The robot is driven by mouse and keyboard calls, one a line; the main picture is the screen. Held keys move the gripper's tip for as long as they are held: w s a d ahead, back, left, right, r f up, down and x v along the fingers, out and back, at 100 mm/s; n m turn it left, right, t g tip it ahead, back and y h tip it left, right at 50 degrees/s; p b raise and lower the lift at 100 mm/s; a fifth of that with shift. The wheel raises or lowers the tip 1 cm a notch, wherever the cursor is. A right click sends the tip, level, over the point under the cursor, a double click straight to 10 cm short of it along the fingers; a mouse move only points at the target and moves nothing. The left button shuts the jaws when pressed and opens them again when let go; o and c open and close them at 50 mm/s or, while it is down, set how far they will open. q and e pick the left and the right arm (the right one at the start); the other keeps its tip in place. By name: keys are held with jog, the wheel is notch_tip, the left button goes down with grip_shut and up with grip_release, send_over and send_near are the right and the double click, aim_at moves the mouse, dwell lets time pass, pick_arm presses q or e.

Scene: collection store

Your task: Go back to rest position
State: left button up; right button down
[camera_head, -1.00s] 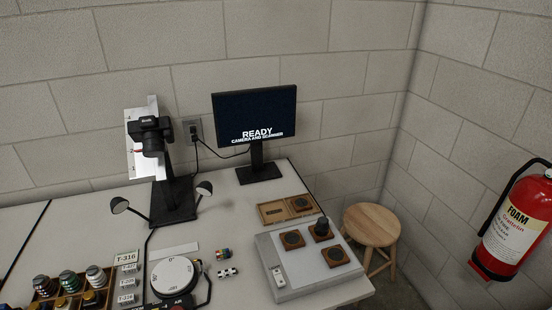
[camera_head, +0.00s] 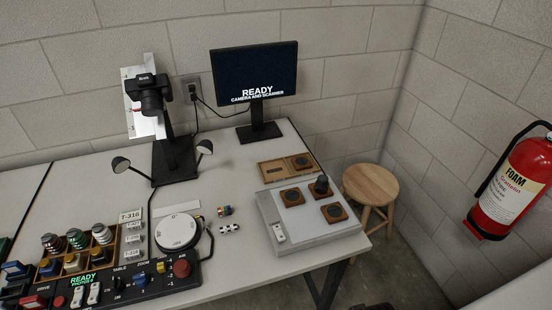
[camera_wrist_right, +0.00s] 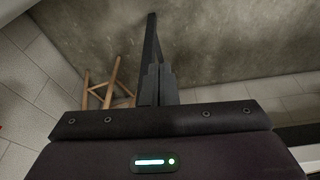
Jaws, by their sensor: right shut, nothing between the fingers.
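My right gripper (camera_wrist_right: 159,85) shows in the right wrist view, its fingers together with nothing between them. Neither gripper shows in the head view. My left gripper is out of sight.
The white table (camera_head: 235,262) holds a control panel (camera_head: 155,284), a round turntable (camera_head: 178,231), a camera on a stand (camera_head: 147,95), a monitor (camera_head: 254,80) and a grey box (camera_head: 312,235) with dark round pieces in wooden holders.

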jog(key=s+d+f, duration=0.1)
jog(key=s+f, duration=0.4)
jog(key=f, duration=0.4)
jog(key=s+f+g, duration=0.1)
jog(key=s+f, duration=0.3)
jog(key=f, duration=0.5)
jog(key=s+d+f, duration=0.1)
jog(key=s+f, duration=0.4)
jog(key=f, duration=0.4)
jog(key=s+d+f, duration=0.2)
jog(key=s+f, duration=0.2)
jog(key=s, duration=0.5)
jog(key=shift+f+g, duration=0.3)
jog(key=shift+g, duration=0.1)
